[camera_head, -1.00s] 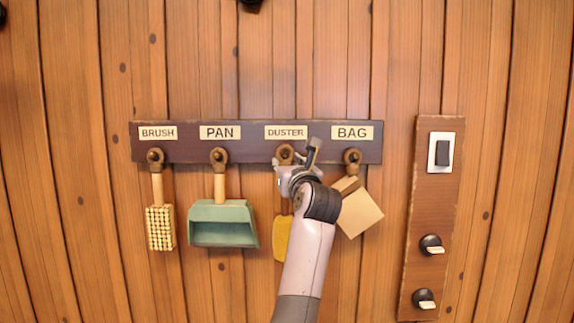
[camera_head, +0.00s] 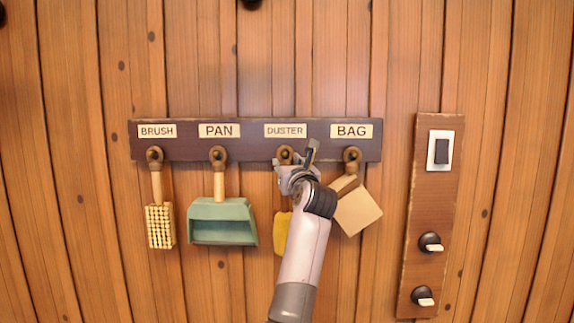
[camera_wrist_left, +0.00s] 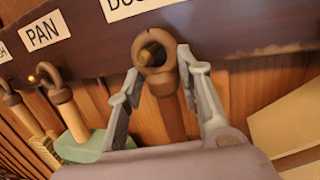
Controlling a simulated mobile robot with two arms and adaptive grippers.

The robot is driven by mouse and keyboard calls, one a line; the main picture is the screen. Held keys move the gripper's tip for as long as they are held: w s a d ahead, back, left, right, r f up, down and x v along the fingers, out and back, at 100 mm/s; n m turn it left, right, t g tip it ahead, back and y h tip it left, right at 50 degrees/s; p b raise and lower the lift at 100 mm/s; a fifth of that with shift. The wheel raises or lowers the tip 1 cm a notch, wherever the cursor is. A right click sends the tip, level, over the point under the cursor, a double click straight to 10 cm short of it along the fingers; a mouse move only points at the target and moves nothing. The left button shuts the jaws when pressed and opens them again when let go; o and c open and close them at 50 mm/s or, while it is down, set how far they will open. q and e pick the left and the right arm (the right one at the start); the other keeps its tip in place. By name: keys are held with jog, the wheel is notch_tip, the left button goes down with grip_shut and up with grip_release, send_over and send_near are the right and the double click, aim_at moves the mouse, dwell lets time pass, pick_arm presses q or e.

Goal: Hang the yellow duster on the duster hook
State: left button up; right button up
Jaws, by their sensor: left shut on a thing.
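The yellow duster (camera_head: 281,233) hangs down below the DUSTER label, mostly hidden behind my left arm in the head view. In the left wrist view its brown handle (camera_wrist_left: 172,115) runs up to a ring (camera_wrist_left: 166,76). The tip of the duster hook (camera_wrist_left: 150,52) shows through the ring's opening; how deep the ring sits on the hook I cannot tell. The duster hook also shows in the head view (camera_head: 285,153). My left gripper (camera_head: 296,160) is shut on the duster's handle, just below the ring. My right gripper is not in view.
The dark rack board (camera_head: 250,145) carries a brush (camera_head: 160,226), a green pan (camera_head: 222,222) and a tan bag (camera_head: 358,211) on neighbouring hooks. The bag hangs close to my left gripper's right side. A switch panel (camera_head: 432,205) with two knobs is farther right.

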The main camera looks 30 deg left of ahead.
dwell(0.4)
pick_arm(q)
jog(key=o, duration=1.2)
jog(key=shift+s+d, duration=0.1)
